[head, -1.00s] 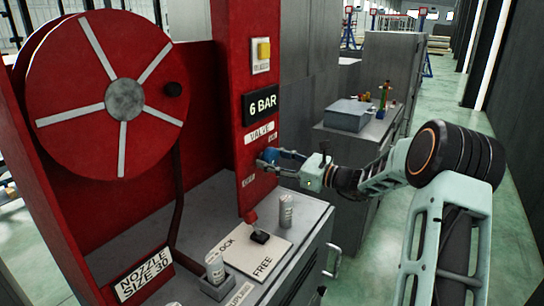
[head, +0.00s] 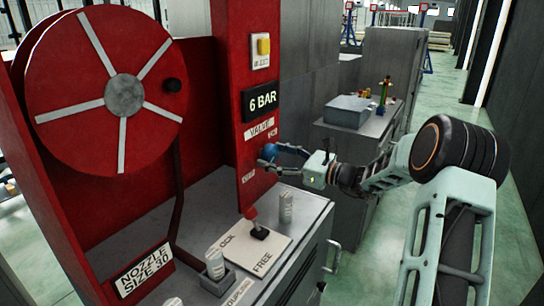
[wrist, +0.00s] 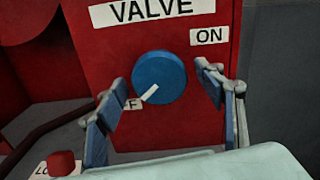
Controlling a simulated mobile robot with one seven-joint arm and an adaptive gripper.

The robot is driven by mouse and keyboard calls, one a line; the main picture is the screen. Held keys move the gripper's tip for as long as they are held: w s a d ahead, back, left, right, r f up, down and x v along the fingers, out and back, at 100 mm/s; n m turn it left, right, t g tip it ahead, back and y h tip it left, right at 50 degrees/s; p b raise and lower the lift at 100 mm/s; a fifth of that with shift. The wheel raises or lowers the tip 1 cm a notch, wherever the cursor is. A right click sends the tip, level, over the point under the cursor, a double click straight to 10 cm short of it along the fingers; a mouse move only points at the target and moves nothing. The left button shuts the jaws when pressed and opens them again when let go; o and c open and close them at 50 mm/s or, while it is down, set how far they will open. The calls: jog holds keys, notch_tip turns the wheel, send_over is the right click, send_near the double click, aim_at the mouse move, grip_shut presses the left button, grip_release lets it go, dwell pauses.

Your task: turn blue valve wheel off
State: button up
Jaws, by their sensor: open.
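The blue valve wheel (wrist: 159,77) is round and sits on the red panel under the VALVE label. Its white mark points down and left, toward a label (wrist: 133,103) of which only an "F" shows. The ON label (wrist: 209,36) is at the upper right. The wheel also shows in the head view (head: 269,152). My gripper (wrist: 163,88) is open, with one blue-padded finger on each side of the wheel and visible gaps beside it. In the head view my gripper (head: 274,158) reaches the wheel from the right. Whether the fingertips overlap the wheel in depth is unclear.
A lever with a red knob (head: 251,213) stands on the cabinet's LOCK/FREE plate (head: 265,262) below the panel. Cans stand nearby. A large red hose reel (head: 75,95) is at the left. A grey cabinet with a grey box (head: 348,111) stands behind my arm.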

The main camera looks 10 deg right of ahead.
jog(key=v, duration=1.1)
jog(key=shift+s, duration=0.1)
